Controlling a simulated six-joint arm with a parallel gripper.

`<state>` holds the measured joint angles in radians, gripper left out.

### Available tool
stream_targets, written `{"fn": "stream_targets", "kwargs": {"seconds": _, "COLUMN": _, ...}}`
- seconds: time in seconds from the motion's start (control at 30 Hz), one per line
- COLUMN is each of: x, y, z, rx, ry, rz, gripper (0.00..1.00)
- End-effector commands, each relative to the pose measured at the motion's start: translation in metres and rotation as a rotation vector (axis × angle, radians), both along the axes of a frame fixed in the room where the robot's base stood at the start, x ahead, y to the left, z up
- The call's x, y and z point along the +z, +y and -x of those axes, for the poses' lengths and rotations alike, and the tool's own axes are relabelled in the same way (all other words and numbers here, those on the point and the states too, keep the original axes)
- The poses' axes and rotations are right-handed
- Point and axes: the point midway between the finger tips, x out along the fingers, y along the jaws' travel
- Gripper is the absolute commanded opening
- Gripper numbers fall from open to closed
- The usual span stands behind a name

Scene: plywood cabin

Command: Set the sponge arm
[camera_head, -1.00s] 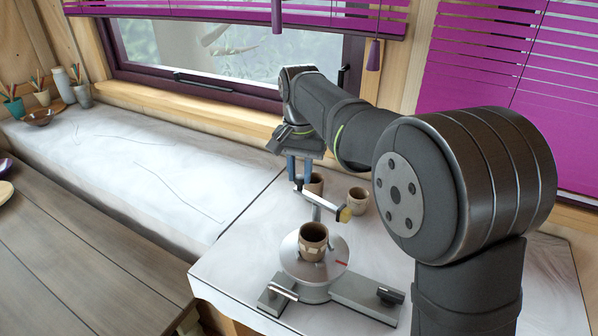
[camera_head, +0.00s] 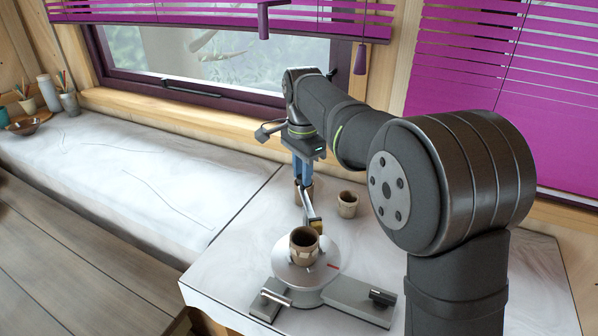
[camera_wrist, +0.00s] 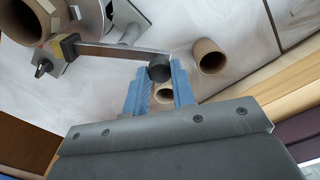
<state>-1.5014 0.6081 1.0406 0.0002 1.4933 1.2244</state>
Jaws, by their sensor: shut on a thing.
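My gripper (camera_head: 301,180) points down behind the turntable. Its blue fingers (camera_wrist: 160,80) are shut on the dark round knob (camera_wrist: 159,73) at one end of the sponge arm (camera_wrist: 115,51), a thin metal bar. The yellowish sponge (camera_wrist: 68,46) is at the bar's other end; in the head view the sponge (camera_head: 316,224) sits just behind the brown clay cup (camera_head: 304,248). That cup stands upright on the round metal turntable (camera_head: 326,263). The wrist view shows the sponge close to the cup (camera_wrist: 28,22); I cannot tell if they touch.
Two more clay cups stand near the gripper: one to its right (camera_head: 348,204), one partly hidden behind the fingers (camera_head: 309,194). The turntable's grey base (camera_head: 352,301) has a lever (camera_head: 276,297) and a dark knob (camera_head: 382,297). The white tabletop is clear at front left.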

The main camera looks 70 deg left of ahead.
Motion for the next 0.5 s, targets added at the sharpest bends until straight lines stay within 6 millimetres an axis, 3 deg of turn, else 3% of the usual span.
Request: {"fn": "stream_targets", "kwargs": {"seconds": 0.5, "x": 0.0007, "y": -0.0003, "z": -0.0033, "rx": -0.059, "ry": 0.0, "rz": -0.002, "gripper": 0.0}}
